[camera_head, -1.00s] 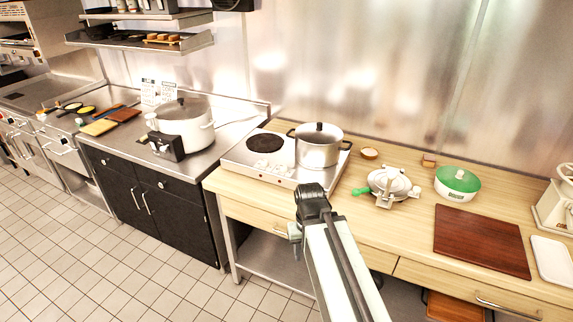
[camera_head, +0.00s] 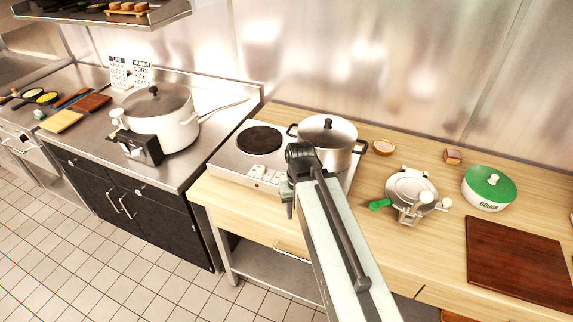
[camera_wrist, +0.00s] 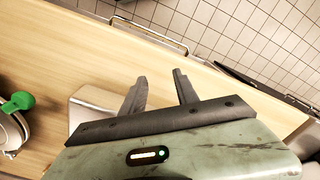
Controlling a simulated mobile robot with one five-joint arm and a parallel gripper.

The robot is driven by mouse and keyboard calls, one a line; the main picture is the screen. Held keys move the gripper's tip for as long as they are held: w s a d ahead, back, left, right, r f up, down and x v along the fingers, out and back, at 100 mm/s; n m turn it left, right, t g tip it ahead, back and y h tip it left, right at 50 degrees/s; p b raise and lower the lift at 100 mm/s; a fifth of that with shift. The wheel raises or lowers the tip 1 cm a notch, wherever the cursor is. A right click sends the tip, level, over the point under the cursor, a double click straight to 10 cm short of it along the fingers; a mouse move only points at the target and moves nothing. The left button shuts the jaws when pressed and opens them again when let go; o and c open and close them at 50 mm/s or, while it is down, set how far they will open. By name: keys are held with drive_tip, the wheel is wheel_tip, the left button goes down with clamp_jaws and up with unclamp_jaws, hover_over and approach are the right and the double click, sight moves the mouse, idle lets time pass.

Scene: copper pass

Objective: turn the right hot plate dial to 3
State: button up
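The white hot plate (camera_head: 232,158) sits on the wooden counter, with a bare black burner (camera_head: 259,140) on its left side. My arm covers the right part of that front. My gripper (camera_wrist: 160,80) points over the counter's front edge in the wrist view, its two fingers apart with nothing between them. A metal corner (camera_wrist: 92,107) shows just left of the fingers.
A waffle iron (camera_head: 411,190) with a green handle, a green-lidded bowl (camera_head: 489,190) and a dark cutting board (camera_head: 515,262) are to the right. A white cooker (camera_head: 160,120) stands on the left steel counter. Bare wood lies before the hot plate.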

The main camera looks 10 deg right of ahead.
sight(285, 175)
drive_tip(key=shift+s+a+r, duration=0.1)
drive_tip(key=o, duration=0.3)
drive_tip(key=shift+a, duration=0.1)
drive_tip(key=shift+o, duration=0.2)
drive_tip(key=w+r+m+p, duration=0.3)
drive_tip(key=w+m, duration=0.2)
drive_tip(key=w+r+m+p, duration=0.4)
drive_tip(key=w+m, duration=0.1)
drive_tip(key=w+r+m+p, duration=0.3)
drive_tip(key=w+m, duration=0.2)
drive_tip(key=shift+w+a+r+m+p, duration=0.15)
drive_tip(key=shift+a+r+m+p, duration=0.1)
drive_tip(key=shift+a+m+p, duration=0.1)
drive_tip(key=shift+d+f, duration=0.1)
wheel_tip(285, 175, down, 8)
drive_tip(key=b, duration=0.8)
